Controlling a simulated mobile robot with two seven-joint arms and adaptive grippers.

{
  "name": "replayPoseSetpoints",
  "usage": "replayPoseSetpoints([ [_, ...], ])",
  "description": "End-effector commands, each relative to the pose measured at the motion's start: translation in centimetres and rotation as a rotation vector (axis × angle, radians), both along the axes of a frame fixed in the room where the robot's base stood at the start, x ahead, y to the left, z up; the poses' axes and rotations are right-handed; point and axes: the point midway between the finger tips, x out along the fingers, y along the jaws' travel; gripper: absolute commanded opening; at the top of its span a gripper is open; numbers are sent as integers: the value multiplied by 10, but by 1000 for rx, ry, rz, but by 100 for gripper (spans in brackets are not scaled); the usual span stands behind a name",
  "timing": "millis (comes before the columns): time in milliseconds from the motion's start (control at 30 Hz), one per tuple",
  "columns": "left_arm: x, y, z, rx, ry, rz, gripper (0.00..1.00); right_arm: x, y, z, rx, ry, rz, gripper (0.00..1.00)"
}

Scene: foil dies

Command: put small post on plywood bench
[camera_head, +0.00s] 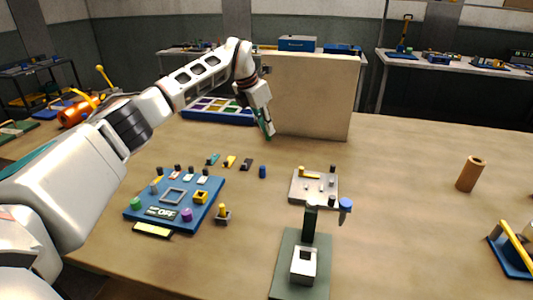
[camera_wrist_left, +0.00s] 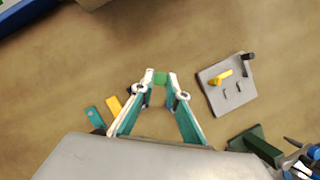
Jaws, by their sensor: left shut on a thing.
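My left gripper (camera_head: 268,132) points down over the far middle of the plywood bench (camera_head: 405,200), in front of a large tan panel. In the left wrist view its fingertips (camera_wrist_left: 160,78) are closed on a small green piece (camera_wrist_left: 160,79), which looks like the small post. Only part of the piece shows between the tips. I cannot tell whether it touches the bench or hangs just above it. My right gripper is not in view.
A blue board (camera_head: 140,205) with several small parts lies at left. A grey plate (camera_head: 299,192) and a dark green press (camera_head: 288,262) stand front centre; a brown cylinder (camera_head: 470,174) stands at right. The tan panel (camera_head: 318,97) stands behind. Bench between plate and cylinder is clear.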

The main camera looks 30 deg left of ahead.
Motion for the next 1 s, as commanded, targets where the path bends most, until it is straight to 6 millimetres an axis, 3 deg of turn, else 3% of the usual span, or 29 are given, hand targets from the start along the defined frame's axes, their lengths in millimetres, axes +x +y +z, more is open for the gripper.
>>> replayPoseSetpoints([
  [33, -1, 0, -15, 0, 5, 0, 0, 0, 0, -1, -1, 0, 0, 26],
  [200, -1, 0, -43, -2, 2, 0, 0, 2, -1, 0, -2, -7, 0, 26],
  [467, 0, 0, -59, 0, 0, 0, 0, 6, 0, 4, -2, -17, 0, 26],
  [700, 0, -1, -92, -1, 1, 1, 0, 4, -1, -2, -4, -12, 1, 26],
  [1000, 0, 0, -94, 0, -1, 0, 0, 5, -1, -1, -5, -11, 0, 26],
])
